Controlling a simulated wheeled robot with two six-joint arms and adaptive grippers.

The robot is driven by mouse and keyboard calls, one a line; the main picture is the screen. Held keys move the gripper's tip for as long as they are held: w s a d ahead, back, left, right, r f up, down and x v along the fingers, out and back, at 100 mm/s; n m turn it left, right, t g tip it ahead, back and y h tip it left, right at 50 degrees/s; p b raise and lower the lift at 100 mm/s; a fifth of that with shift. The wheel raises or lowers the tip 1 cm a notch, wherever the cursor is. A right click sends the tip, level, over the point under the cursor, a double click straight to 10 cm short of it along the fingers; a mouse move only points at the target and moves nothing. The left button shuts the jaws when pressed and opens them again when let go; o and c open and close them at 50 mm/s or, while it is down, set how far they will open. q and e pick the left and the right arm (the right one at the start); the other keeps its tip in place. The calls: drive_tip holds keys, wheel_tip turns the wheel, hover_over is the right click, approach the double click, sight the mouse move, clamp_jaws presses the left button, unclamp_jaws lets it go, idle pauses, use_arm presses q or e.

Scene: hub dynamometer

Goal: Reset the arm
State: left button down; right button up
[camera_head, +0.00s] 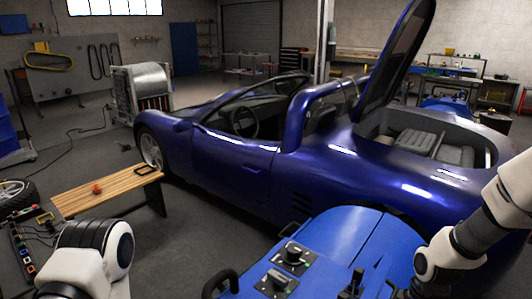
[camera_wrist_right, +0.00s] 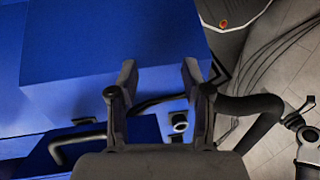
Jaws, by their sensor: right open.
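In the right wrist view my right gripper (camera_wrist_right: 160,78) is open, its two dark fingers apart with nothing between them. A large blue box-like surface (camera_wrist_right: 110,45) lies beyond the fingertips; I cannot tell the distance. In the head view my right arm (camera_head: 468,240) comes in from the right, bent over the blue cabinet (camera_head: 340,235); its gripper is not clearly seen there. My left arm (camera_head: 95,255) shows at the lower left as a white bent joint, and its gripper is out of view.
A blue-purple sports car (camera_head: 235,165) with its rear lid raised stands ahead. A wooden bench (camera_head: 110,190) with a small orange-red object (camera_head: 97,188) is at the left. The blue cabinet carries black control boxes (camera_head: 293,255) and handles. A tyre (camera_head: 15,195) lies far left. Cables cross the floor.

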drive_tip(key=s+a+f+m+g+h, duration=0.1)
drive_tip(key=s+a+f+m, duration=0.15)
drive_tip(key=s+f, duration=0.8)
drive_tip(key=s+a+f+m+g, duration=0.1)
drive_tip(key=s+f+m, duration=0.2)
drive_tip(key=s+f, duration=0.75)
drive_tip(key=m+t, duration=0.1)
drive_tip(key=w+r+m+t, duration=0.1)
drive_tip(key=m, duration=0.1)
drive_tip(key=w+m+t, duration=0.1)
drive_tip(key=m, duration=0.1)
drive_tip(key=shift+w+d+r+m+t, duration=0.25)
drive_tip(key=shift+d+r+t, duration=0.05)
drive_tip(key=shift+r+t, duration=0.1)
